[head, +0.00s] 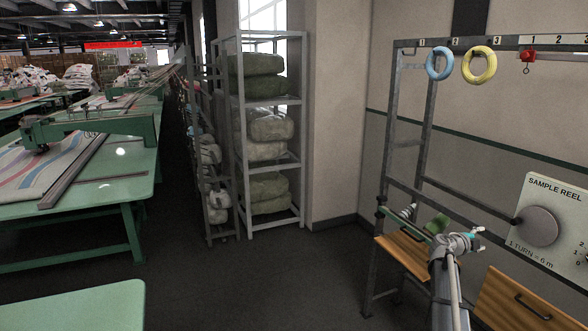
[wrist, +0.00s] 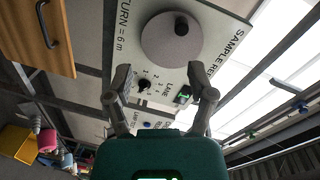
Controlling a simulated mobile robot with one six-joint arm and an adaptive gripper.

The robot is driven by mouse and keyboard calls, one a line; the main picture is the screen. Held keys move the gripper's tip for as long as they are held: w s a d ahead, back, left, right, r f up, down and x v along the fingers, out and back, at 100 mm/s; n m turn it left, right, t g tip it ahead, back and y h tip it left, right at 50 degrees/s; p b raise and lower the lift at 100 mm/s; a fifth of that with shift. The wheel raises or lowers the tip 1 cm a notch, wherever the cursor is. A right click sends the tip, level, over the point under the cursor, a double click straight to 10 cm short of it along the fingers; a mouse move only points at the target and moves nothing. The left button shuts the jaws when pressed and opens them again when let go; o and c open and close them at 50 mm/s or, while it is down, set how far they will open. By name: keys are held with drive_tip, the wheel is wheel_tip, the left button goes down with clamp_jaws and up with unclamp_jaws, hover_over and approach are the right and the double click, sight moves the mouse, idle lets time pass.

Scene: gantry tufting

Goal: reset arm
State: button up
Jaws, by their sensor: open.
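My arm rises from the bottom edge of the head view, right of the middle. My gripper (head: 481,238) is at its upper end, in front of the frame with the sample reel. In the wrist view my gripper (wrist: 160,84) is open, its two fingers well apart with nothing held between them. The SAMPLE REEL panel (head: 553,197), with a round grey disc (head: 538,226), is right of the gripper in the head view. In the wrist view the disc (wrist: 168,47) with its dark knob lies beyond the fingers, apart from them.
A blue ring (head: 430,63) and a yellow ring (head: 467,65) hang on the numbered rail, left of a red hook (head: 527,56). Wooden drawers (head: 405,253) sit low on the frame. A shelf of bales (head: 264,205) and green tables (head: 125,190) stand left. Dark floor between is clear.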

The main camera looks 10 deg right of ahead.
drive_tip(key=s+a+f+n+y+b, duration=0.25)
drive_tip(key=a+f+n, duration=0.3)
drive_tip(key=a, duration=0.45)
drive_tip(key=s+a+f+n+g+y+b, duration=0.1)
drive_tip(key=s+a+f+n+y, duration=0.2)
drive_tip(key=a+f, duration=0.45)
drive_tip(key=s+a+f+n+y+b, duration=0.1)
drive_tip(key=a+f+n+y+b, duration=0.25)
drive_tip(key=a, duration=0.85)
drive_tip(key=s+a+f+n+g+y, duration=0.1)
drive_tip(key=s+a+f+n+y, duration=0.1)
drive_tip(key=a, duration=0.6)
drive_tip(key=s+a+f+n+g+y+b, duration=0.1)
drive_tip(key=s+a+f+n+y, duration=0.2)
drive_tip(key=s+a+n, duration=0.3)
drive_tip(key=s+a+f+n+g+y+b, duration=0.1)
drive_tip(key=s+a+f+n, duration=0.3)
drive_tip(key=a+n, duration=0.5)
drive_tip(key=a+y, duration=0.1)
drive_tip(key=a, duration=0.1)
drive_tip(key=shift+a+f, duration=0.3)
drive_tip(key=shift+f, duration=0.05)
drive_tip(key=shift+s, duration=0.1)
drive_tip(key=shift+c, duration=0.2)
drive_tip(key=shift+c, duration=0.8)
